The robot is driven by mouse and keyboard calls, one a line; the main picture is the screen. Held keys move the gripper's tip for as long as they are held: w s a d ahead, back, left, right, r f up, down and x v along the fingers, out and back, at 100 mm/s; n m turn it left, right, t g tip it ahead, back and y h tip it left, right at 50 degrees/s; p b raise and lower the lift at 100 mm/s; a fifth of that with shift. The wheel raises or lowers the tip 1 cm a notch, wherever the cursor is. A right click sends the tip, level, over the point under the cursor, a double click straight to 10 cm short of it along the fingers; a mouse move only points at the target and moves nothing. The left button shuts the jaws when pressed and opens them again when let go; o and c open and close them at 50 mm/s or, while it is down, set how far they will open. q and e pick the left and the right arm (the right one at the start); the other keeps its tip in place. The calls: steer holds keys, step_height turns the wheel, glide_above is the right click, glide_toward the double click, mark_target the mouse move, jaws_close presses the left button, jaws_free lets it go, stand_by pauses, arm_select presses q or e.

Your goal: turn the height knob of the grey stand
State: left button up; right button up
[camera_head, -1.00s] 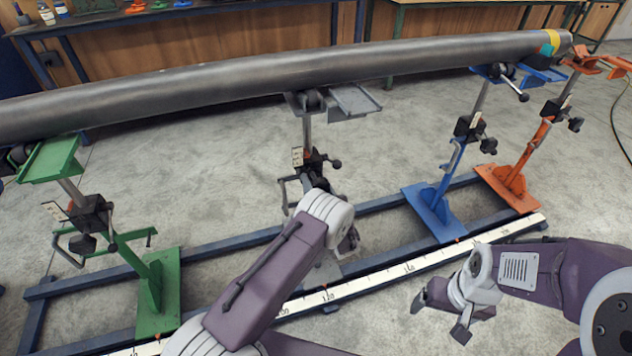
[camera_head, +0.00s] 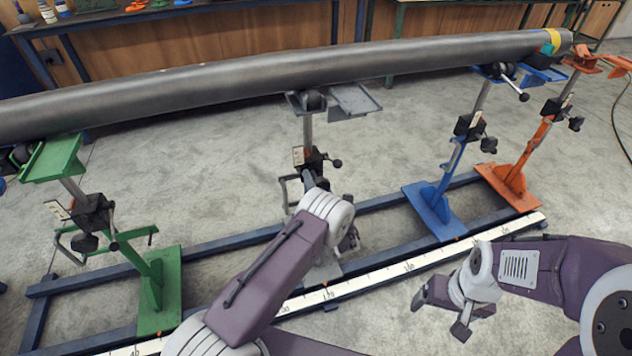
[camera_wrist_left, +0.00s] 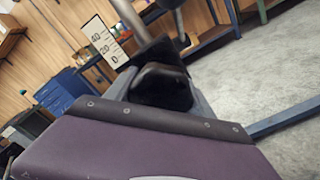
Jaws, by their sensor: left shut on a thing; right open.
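The grey stand (camera_head: 308,132) stands in the middle of the head view under the long pipe (camera_head: 220,85), with its roller head close below the pipe. My left gripper (camera_head: 348,240) is at the stand's lower middle, mostly hidden behind my own wrist. In the left wrist view a black knob (camera_wrist_left: 160,88) shows just beyond my purple gripper body, beside the stand's white scale plate (camera_wrist_left: 105,42). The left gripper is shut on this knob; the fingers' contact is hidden. My right gripper (camera_head: 440,316) is open and empty over the floor at lower right.
A green stand (camera_head: 155,290) is at left; a blue stand (camera_head: 435,210) and an orange stand (camera_head: 508,180) are at right. All stand along a blue floor frame with a white ruler (camera_head: 395,272). Benches line the back. Bare floor lies between the stands.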

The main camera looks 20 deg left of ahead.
arm_select(q)
steer(key=o, duration=1.4)
steer(key=shift+c, duration=0.2)
steer(key=shift+s+d, duration=0.25)
steer(key=shift+s, duration=0.05)
steer(key=p+v, duration=0.2)
steer(key=v, duration=0.6)
steer(key=shift+s+p, duration=0.2)
steer(key=shift+p, duration=0.1)
steer(key=shift+d, duration=0.1)
